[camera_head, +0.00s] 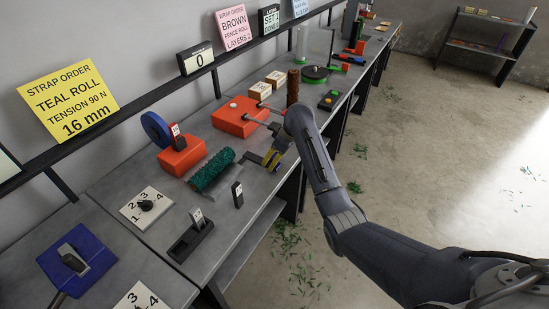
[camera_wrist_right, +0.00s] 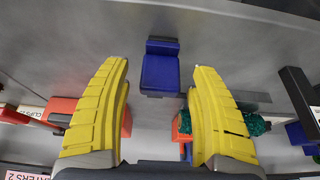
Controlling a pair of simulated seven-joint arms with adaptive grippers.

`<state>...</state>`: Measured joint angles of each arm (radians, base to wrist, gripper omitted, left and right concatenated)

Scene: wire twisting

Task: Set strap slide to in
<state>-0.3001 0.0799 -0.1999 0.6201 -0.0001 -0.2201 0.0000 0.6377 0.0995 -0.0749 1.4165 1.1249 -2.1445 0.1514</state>
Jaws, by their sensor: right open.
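My right gripper (camera_head: 268,158) is over the bench front edge, beside the teal roll (camera_head: 212,172). In the right wrist view its yellow fingers are open and apart, with nothing clamped between them. A blue block-shaped piece (camera_wrist_right: 160,70) shows between and beyond the fingertips; I cannot tell if it touches them, nor whether it is the strap slide. A black slotted holder with a small labelled tab (camera_head: 190,240) sits on the bench at the front left; its label is too small to read. A yellow strap order card (camera_head: 68,97) reads teal roll, 90 N, 16 mm. My left gripper is out of view.
A blue reel (camera_head: 155,129) on an orange base (camera_head: 182,156) stands behind the teal roll. A slim black post (camera_head: 237,194) stands in front. An orange box (camera_head: 240,117) stands beyond my gripper. Bare bench lies between.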

